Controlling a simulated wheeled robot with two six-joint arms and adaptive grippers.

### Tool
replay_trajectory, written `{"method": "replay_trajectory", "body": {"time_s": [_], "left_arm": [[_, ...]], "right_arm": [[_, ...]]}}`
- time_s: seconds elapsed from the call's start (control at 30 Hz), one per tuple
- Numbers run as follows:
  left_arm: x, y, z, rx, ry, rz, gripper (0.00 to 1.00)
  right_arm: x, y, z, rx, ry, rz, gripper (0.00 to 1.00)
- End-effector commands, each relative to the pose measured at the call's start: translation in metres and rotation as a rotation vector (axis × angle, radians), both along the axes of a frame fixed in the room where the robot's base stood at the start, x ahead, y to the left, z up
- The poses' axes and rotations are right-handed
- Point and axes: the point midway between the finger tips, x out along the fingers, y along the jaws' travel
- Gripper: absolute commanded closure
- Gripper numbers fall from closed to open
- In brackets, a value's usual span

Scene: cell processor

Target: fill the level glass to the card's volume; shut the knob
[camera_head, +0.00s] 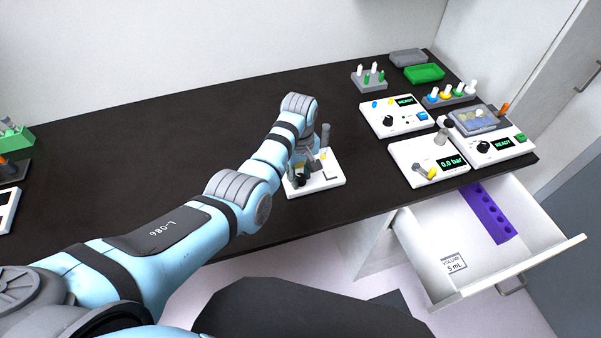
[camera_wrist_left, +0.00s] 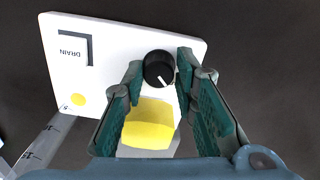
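The white drain panel (camera_head: 330,180) lies on the dark bench; its DRAIN label (camera_wrist_left: 70,50) shows in the left wrist view. My left gripper (camera_wrist_left: 160,66) points down over this panel. Its fingertips flank the black knob (camera_wrist_left: 157,72) on both sides and appear to touch it. The knob's white pointer is visible. A yellow block (camera_wrist_left: 150,125) shows between the fingers. A clear graduated tube (camera_wrist_left: 42,145), apparently the level glass, shows at lower left; its liquid level is unreadable. The card (camera_head: 454,262) in the open drawer reads VOLUME 5 mL. My right gripper is not in view.
The drawer (camera_head: 480,287) stands open at the right, holding a purple rack (camera_head: 486,213). White devices, including one reading 0.0 bar (camera_head: 425,160), stand right of the panel. Green (camera_head: 424,73) and grey trays (camera_head: 408,57) are behind. The bench's middle back is clear.

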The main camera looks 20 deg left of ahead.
Motion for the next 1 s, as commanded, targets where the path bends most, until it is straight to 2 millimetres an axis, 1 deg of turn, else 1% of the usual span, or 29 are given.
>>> {"method": "replay_trajectory", "body": {"time_s": [0.03,0.1,0.13,0.27,0.4,0.5,0.6,0.77,0.8,0.87,0.9,0.93,1.0], "left_arm": [[-0.0004,0.0003,0.0001,0.001,0.003,0.000,0.88],[-0.0006,0.0004,0.0000,0.001,0.003,0.000,0.99],[-0.0006,0.0005,0.0000,0.001,0.003,0.000,1.00],[-0.0004,0.0004,-0.0002,0.002,0.002,-0.041,1.00],[-0.0001,0.0001,-0.0003,0.004,0.003,-0.262,1.00],[0.0001,-0.0001,-0.0003,0.004,0.003,-0.389,1.00],[0.0001,-0.0001,-0.0003,0.004,0.003,-0.425,1.00],[0.0001,-0.0001,-0.0003,0.004,0.003,-0.422,1.00],[0.0002,-0.0002,-0.0003,0.004,0.003,-0.422,0.75],[0.0002,-0.0002,-0.0002,0.004,0.003,-0.422,0.65],[0.0002,-0.0002,-0.0002,0.004,0.003,-0.421,0.59],[0.0003,-0.0003,-0.0001,0.004,0.003,-0.421,0.55],[0.0003,-0.0003,0.0000,0.004,0.002,-0.421,0.55]], "right_arm": [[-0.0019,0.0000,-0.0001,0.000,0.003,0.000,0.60],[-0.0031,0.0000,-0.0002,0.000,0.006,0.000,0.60],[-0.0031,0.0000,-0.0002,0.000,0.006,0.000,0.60],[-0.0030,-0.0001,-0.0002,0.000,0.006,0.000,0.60],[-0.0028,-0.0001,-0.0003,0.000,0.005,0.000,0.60],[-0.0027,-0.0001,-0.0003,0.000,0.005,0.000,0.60],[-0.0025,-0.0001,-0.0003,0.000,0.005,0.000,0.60],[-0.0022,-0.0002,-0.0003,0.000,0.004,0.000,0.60],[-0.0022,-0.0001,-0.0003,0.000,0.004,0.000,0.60],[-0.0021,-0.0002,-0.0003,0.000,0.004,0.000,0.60],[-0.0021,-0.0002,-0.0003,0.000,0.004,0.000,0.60],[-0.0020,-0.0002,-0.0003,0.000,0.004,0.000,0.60],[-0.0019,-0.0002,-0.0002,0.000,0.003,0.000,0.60]]}}
